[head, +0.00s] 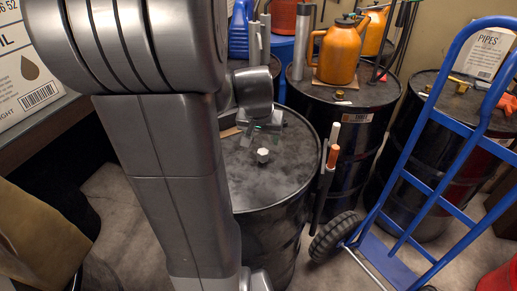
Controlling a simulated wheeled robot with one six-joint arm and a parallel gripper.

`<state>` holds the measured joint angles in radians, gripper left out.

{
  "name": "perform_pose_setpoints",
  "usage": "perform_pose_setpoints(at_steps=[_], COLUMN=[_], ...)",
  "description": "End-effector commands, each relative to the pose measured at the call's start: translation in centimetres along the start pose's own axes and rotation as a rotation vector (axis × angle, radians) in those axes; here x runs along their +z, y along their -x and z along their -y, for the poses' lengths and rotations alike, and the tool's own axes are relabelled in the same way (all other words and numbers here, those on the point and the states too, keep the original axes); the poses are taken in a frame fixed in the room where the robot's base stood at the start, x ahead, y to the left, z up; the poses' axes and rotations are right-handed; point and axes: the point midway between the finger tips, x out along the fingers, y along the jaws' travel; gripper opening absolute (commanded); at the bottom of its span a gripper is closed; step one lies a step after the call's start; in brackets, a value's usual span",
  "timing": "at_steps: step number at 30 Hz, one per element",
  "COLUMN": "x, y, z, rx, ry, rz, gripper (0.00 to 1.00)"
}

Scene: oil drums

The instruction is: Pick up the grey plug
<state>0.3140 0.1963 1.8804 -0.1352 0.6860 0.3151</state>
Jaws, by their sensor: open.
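The grey plug (263,155) is a small, pale, faceted piece on the dusty black top of the nearest oil drum (285,181). My gripper (262,139) hangs over the far part of that drum top, just beyond the plug in the picture. It is open, and the plug stands clear in front of it. The fingertips are small and dark against the lid, so their exact height above it cannot be told. My arm covers the left side of the drum.
A drum with an orange can (339,53) stands behind. Another drum (455,99) is at the right, behind a blue hand truck (412,160). A rack with orange and white handles (333,156) is at the near drum's right edge. A shelf stands left.

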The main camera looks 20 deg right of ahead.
Motion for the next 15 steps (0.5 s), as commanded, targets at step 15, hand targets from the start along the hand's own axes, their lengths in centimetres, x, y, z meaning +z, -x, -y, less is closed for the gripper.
perform_pose_setpoints(at_steps=[15], x=[0.2], y=[-5.4], z=[0.1], rx=[0.001], ry=[0.003], rz=[0.002], gripper=[0.56])
